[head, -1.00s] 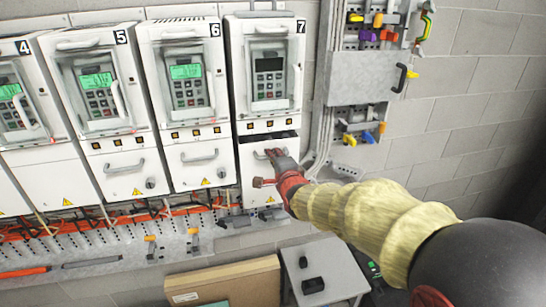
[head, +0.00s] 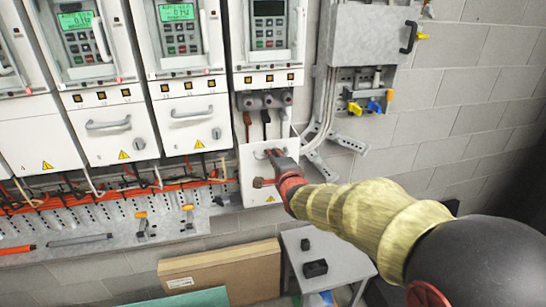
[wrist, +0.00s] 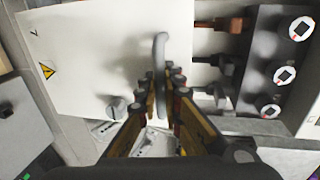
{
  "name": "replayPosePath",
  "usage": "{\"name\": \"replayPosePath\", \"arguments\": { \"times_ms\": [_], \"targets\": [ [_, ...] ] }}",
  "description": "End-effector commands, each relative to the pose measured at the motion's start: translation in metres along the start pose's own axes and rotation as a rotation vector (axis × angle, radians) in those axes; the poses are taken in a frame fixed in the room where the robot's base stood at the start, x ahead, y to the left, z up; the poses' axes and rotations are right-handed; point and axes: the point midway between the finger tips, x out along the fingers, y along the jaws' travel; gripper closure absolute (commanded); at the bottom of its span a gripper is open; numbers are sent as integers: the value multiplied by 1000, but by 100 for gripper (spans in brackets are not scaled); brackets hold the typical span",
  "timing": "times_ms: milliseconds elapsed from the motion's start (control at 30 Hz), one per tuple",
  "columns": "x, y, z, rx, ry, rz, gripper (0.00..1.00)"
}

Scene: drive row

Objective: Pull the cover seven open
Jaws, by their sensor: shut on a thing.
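Cover seven (head: 249,162) is the white lower panel under the right-hand drive unit (head: 268,35). It sits well below the unit, with an open gap between them. Grey round terminals (head: 268,100) and brown and black lugs show in this gap. The cover's grey bar handle shows in the wrist view (wrist: 161,62). My gripper (head: 276,155) is at the handle. In the wrist view its fingers (wrist: 163,95) stand on either side of the handle and are shut on it. My gripper hides part of the cover in the head view.
Neighbouring drives with shut lower covers (head: 195,122) stand to the left. An orange cable run and perforated rail (head: 90,215) lie below them. A grey conduit and box (head: 370,45) are close on the right. A small table (head: 335,262) and cardboard box (head: 225,272) stand below.

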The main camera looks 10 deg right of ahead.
Motion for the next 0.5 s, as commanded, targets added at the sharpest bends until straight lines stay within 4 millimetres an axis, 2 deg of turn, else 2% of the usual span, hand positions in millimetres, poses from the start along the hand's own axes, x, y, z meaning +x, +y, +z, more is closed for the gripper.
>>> {"name": "replayPosePath", "arguments": {
  "times_ms": [267, 300, 400, 500],
  "targets": [
    [0, 0, 0, 0, 0, 1, 100],
    [0, 0, 0, 0, 0, 1, 90],
    [0, 0, 0, 0, 0, 1, 85],
    [0, 0, 0, 0, 0, 0, 84]
  ]
}}
